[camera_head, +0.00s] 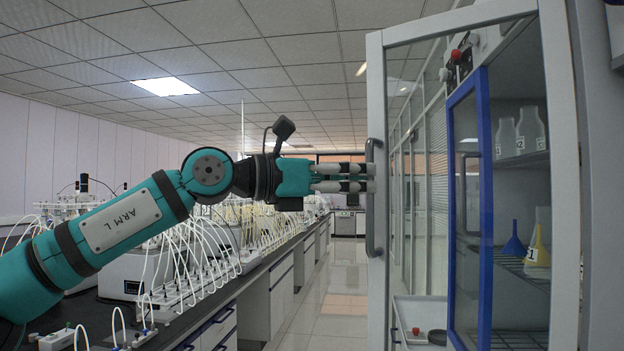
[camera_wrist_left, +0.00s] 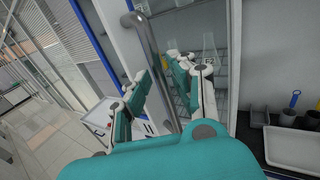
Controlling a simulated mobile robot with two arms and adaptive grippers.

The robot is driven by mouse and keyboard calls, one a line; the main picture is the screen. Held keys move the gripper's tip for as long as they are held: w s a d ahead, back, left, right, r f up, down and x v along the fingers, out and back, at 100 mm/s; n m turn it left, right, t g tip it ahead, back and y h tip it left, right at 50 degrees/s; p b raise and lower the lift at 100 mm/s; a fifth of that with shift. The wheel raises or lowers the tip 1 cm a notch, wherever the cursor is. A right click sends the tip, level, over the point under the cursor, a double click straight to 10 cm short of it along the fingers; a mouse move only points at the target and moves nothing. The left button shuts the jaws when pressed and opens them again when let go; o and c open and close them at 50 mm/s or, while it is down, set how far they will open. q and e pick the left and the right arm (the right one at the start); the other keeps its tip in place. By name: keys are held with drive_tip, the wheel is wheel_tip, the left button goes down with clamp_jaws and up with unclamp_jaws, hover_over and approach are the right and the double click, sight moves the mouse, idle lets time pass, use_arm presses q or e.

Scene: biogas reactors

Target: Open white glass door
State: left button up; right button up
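The white glass door (camera_head: 376,90) has a white frame and a clear pane, on the right in the head view. A grey vertical bar handle (camera_head: 370,235) is on its left stile. My left gripper (camera_head: 366,177) reaches it level from the left, fingertips at the handle's middle. In the left wrist view the handle (camera_wrist_left: 148,45) runs between the parted fingers of this gripper (camera_wrist_left: 160,75), with gaps visible beside it. The gripper looks open around the handle; contact cannot be told. How far the door stands open is unclear. My right gripper is not in view.
A blue frame (camera_head: 487,210) shows through the pane, with shelves of numbered bottles (camera_head: 530,130) and funnels (camera_head: 514,243) beyond. A dark bench with tubed reactors (camera_head: 190,265) runs along the left. The tiled aisle (camera_head: 335,315) is clear.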

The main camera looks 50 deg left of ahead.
use_arm(q)
drive_tip(key=v, duration=0.9)
drive_tip(key=shift+a, duration=0.4)
drive_tip(key=shift+s+f, duration=0.1)
drive_tip(key=shift+s, duration=0.05)
